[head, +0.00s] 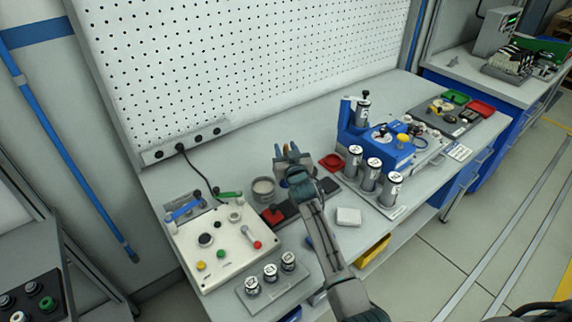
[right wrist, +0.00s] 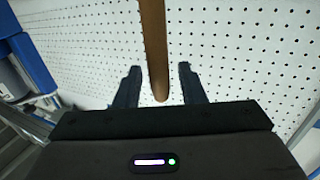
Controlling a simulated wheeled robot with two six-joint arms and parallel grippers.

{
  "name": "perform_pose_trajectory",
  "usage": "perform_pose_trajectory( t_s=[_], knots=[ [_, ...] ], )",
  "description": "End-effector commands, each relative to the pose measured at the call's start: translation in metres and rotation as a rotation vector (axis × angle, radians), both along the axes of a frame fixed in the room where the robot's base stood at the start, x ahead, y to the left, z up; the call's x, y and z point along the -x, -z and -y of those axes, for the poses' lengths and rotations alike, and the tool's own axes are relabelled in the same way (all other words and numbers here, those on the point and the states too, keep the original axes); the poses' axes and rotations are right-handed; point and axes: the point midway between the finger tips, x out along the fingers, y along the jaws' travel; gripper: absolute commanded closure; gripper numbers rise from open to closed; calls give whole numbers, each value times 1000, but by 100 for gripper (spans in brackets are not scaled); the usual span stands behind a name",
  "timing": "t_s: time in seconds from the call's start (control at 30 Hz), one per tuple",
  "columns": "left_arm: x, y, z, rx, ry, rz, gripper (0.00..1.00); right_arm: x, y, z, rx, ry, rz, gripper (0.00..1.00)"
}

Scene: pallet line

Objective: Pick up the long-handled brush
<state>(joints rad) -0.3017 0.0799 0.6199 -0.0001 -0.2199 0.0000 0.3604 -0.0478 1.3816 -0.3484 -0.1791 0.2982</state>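A brown wooden handle (right wrist: 154,45), apparently the long-handled brush, runs down from the top edge in the right wrist view. Its rounded lower end lies between the fingers of my right gripper (right wrist: 158,88), with a gap on each side. The fingers are apart and not closed on it. The brush head is not seen in that view. The brush is mostly hidden or too small to make out there. My left gripper is not in view.
A white control box (head: 215,245) and a tray of small jars (head: 270,283) stand front left. A round grey container (head: 263,190) is beside my right arm. A blue machine (head: 385,150) and grey cylinders (head: 372,172) stand right. The pegboard (head: 240,60) rises behind.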

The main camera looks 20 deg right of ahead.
Motion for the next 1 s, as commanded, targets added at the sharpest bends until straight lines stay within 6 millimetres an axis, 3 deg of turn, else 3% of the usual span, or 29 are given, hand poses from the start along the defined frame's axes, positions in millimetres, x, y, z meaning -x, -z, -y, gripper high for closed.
perform_pose_trajectory(
  t_s=[0.03,0.17,0.53,0.67,1.0],
  knots=[
    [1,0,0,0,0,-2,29,0,0,0,0,0,0,74],
    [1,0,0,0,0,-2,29,0,0,0,0,0,0,100],
    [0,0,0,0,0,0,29,0,-6,0,-2,1,0,100],
    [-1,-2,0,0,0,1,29,0,-28,0,-3,0,4,100],
    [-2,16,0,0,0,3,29,0,-88,0,-1,0,4,100]
  ],
)
